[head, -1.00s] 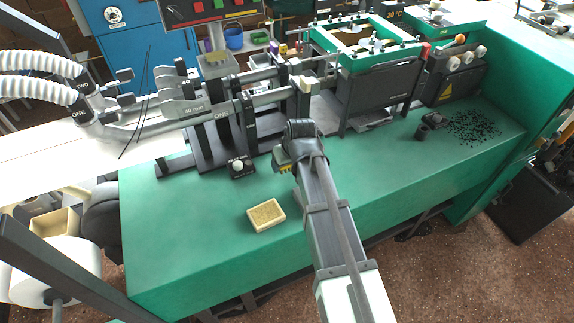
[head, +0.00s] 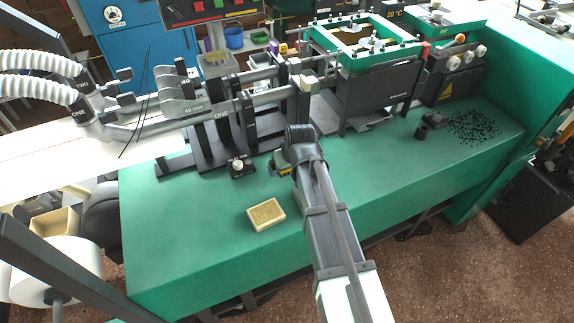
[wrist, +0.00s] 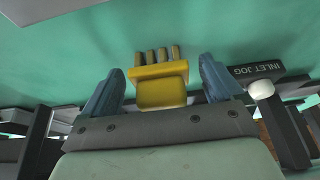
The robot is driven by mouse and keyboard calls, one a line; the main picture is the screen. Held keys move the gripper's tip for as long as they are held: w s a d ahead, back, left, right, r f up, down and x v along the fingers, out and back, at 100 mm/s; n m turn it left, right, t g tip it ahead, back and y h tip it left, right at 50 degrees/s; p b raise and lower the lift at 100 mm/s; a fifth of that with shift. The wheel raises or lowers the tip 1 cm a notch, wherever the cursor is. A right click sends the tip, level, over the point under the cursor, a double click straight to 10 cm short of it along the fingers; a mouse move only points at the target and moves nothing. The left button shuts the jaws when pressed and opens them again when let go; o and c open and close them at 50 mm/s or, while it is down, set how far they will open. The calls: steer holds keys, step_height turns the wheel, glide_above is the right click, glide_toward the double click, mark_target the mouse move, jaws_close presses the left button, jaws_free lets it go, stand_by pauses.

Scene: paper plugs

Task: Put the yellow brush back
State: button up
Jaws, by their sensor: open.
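The yellow brush (wrist: 161,88) shows in the wrist view between the two blue fingers of my gripper (wrist: 161,66), its row of tufts pointing away from the wrist. My gripper is open, with a small gap on each side of the brush. In the head view my gripper (head: 280,166) is low over the green bench top, and my wrist mostly hides the brush there.
The green bench top (head: 205,245) is clear around the cream block. A small dark box with a white knob (head: 238,166), labelled INLET JOG in the wrist view, stands left of my gripper. Black rollers and machinery stand behind. Black granules (head: 472,127) lie at right.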

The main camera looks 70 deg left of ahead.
steer(key=v, duration=1.2)
steer(key=shift+r, duration=0.2)
